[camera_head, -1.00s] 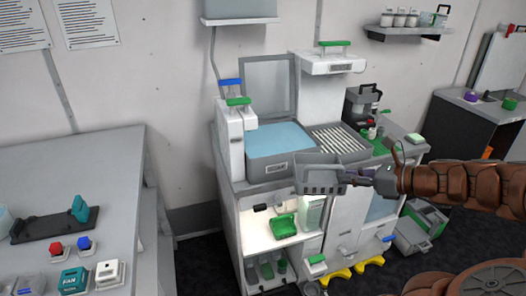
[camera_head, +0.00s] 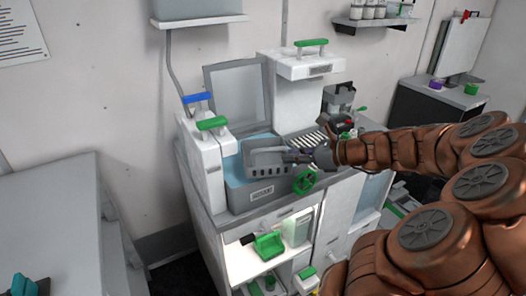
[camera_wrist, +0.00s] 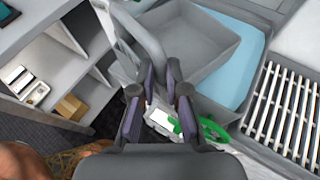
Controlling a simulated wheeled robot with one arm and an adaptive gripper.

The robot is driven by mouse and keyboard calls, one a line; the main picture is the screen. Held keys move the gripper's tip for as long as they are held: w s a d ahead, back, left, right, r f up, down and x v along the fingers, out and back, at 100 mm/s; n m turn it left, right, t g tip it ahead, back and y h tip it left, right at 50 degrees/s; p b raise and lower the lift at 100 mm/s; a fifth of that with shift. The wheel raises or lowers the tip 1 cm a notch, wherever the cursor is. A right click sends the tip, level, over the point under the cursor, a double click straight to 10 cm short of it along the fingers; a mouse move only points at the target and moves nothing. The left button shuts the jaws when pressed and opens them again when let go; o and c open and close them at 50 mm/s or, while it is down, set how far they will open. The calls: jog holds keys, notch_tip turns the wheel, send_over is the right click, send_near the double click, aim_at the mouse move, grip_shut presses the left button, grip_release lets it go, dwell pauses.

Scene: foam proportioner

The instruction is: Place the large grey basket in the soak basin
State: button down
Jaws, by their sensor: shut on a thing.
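The large grey basket (camera_head: 268,158) is held over the soak basin (camera_head: 238,197), a grey tank with light blue water and a label on its front. In the wrist view the basket (camera_wrist: 188,42) is open side up, with its grey handle between my fingers. My gripper (camera_head: 306,155) is shut on the handle; it also shows in the wrist view (camera_wrist: 160,100). The basin's blue water (camera_wrist: 240,62) shows beside the basket in the wrist view. I cannot tell whether the basket's underside touches the water.
A slatted rack (camera_wrist: 285,112) lies right of the basin. A green handwheel (camera_head: 306,181) is in front of it. White dispensers with blue and green handles (camera_head: 205,150) stand at the left. A lit shelf with a green scoop (camera_head: 268,246) is below.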

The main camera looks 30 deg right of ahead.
jog(key=p, duration=0.3)
send_over(267, 156)
jog(key=shift+f, duration=2.3)
